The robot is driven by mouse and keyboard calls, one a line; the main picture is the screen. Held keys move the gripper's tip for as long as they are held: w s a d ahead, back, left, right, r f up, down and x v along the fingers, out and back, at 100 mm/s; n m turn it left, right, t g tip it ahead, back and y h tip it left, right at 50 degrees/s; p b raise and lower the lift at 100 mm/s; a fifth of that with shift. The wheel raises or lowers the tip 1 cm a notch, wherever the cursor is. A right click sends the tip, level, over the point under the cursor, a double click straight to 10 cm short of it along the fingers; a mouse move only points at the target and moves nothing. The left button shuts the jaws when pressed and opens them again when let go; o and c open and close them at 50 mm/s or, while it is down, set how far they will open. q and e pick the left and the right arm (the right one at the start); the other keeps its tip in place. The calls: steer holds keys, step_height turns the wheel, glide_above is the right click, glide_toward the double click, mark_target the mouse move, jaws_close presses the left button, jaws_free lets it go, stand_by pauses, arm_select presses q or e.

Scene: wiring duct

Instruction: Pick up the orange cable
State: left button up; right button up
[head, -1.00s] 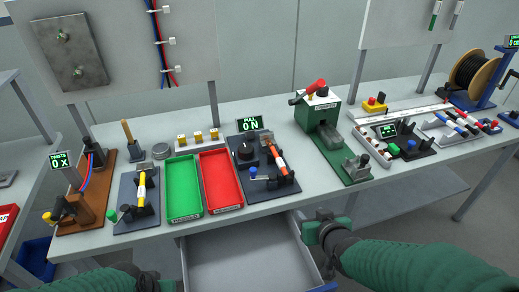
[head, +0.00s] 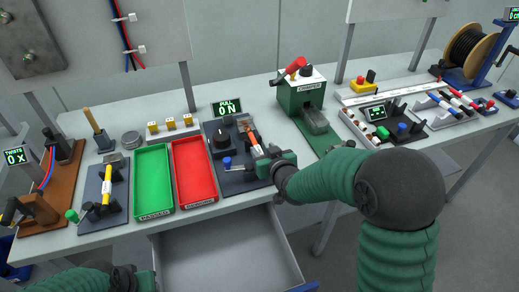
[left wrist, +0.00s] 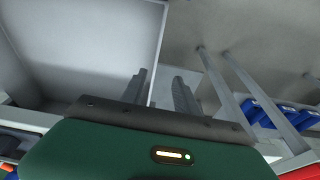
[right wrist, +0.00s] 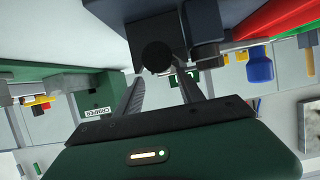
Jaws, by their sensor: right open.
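The orange cable (head: 251,137) sits on the dark pull tester (head: 220,144), right of the red tray. Its near part is covered by my right gripper (head: 264,166) in the head view. The right fingers are apart over the tester's front right part; I cannot tell whether they touch the cable. In the right wrist view the open right gripper (right wrist: 162,90) shows nothing between its fingers, and I cannot make out the cable there. My left gripper (left wrist: 162,88) is open and empty near the drawer in the left wrist view.
The green tray (head: 138,182) and red tray (head: 188,195) stand left of the tester. The green crimper (head: 290,105) stands to its right. An open drawer (head: 225,245) juts out below the table. A blue-capped lever (head: 227,163) is close to my right gripper.

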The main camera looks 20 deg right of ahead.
mark_target(257, 148)
steer(key=x, duration=0.4)
steer(key=shift+a+f, duration=0.3)
steer(key=shift+a, duration=0.1)
steer(key=shift+w+a, duration=0.3)
steer(key=shift+a, duration=0.15)
steer(key=shift+s+d+r, duration=0.15)
steer(key=shift+s+d, duration=0.05)
steer(key=c, duration=0.3)
steer(key=shift+d, duration=0.45)
jaws_close()
steer(key=shift+a, duration=0.4)
